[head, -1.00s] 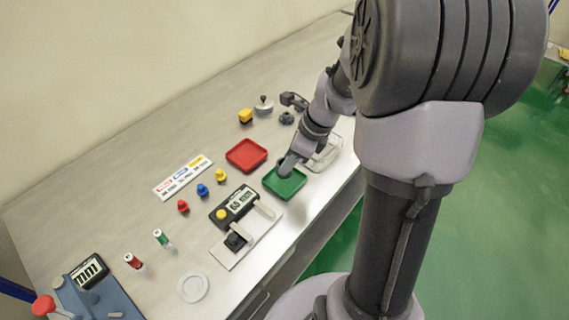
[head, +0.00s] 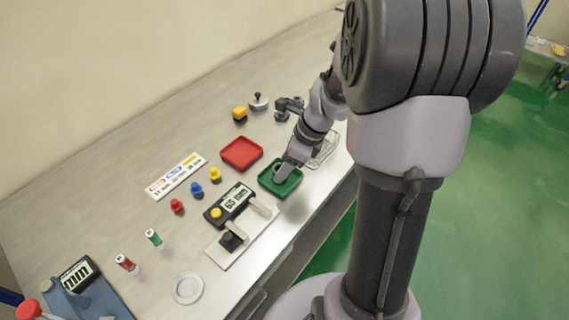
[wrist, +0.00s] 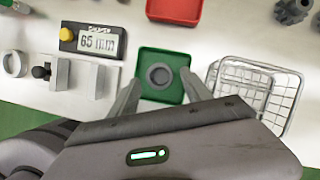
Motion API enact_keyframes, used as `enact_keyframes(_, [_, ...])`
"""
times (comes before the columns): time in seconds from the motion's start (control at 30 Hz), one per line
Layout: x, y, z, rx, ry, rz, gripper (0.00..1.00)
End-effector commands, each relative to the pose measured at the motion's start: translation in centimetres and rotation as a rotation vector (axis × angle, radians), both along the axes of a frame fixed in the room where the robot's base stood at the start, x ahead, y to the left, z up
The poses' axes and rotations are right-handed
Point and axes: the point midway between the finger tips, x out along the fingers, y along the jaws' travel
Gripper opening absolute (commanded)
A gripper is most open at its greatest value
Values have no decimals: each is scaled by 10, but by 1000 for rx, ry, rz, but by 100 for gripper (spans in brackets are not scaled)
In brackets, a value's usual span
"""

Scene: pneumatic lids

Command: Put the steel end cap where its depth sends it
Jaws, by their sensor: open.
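A round grey steel cap (wrist: 160,76) with a dark centre lies in the green tray (wrist: 147,94), which also shows in the head view (head: 266,189). My gripper (wrist: 160,80) is open, with one finger on each side of the cap in the wrist view. I cannot tell whether the fingers touch it. In the head view my gripper hides most of the cap. A depth gauge (wrist: 82,40) reading 65 mm stands left of the tray; it also shows in the head view (head: 228,204). A sign strip (head: 175,176) has red, blue and yellow labels too small to read.
A red tray (head: 241,153) lies behind the green one. A wire basket (wrist: 247,85) stands close to its right. Red, blue and yellow knobbed pieces (head: 196,189) stand by the sign. A pale ring (head: 188,288) lies near the front edge.

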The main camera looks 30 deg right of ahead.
Motion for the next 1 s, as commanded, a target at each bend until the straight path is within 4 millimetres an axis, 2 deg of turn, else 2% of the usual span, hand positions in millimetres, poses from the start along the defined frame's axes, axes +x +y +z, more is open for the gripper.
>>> enact_keyframes(0.2, [-16, -16, 62, -2, -4, -3, 57])
enact_keyframes(0.3, [-24, -23, 85, -2, -2, -2, 57])
enact_keyframes(0.47, [-31, -29, 106, -1, -1, -1, 57])
enact_keyframes(0.53, [-33, -22, 115, -24, -18, 51, 57])
enact_keyframes(0.57, [-35, -12, 122, -51, -37, 113, 57])
enact_keyframes(0.67, [-51, 46, 158, -220, -157, 504, 57])
enact_keyframes(0.7, [-65, 73, 172, -308, -219, 704, 57])
enact_keyframes(0.8, [-105, 127, 195, -529, -372, 1189, 57])
enact_keyframes(0.9, [-141, 158, 202, -713, -494, 1561, 57])
enact_keyframes(1.0, [-159, 170, 203, -821, -560, 1759, 57])
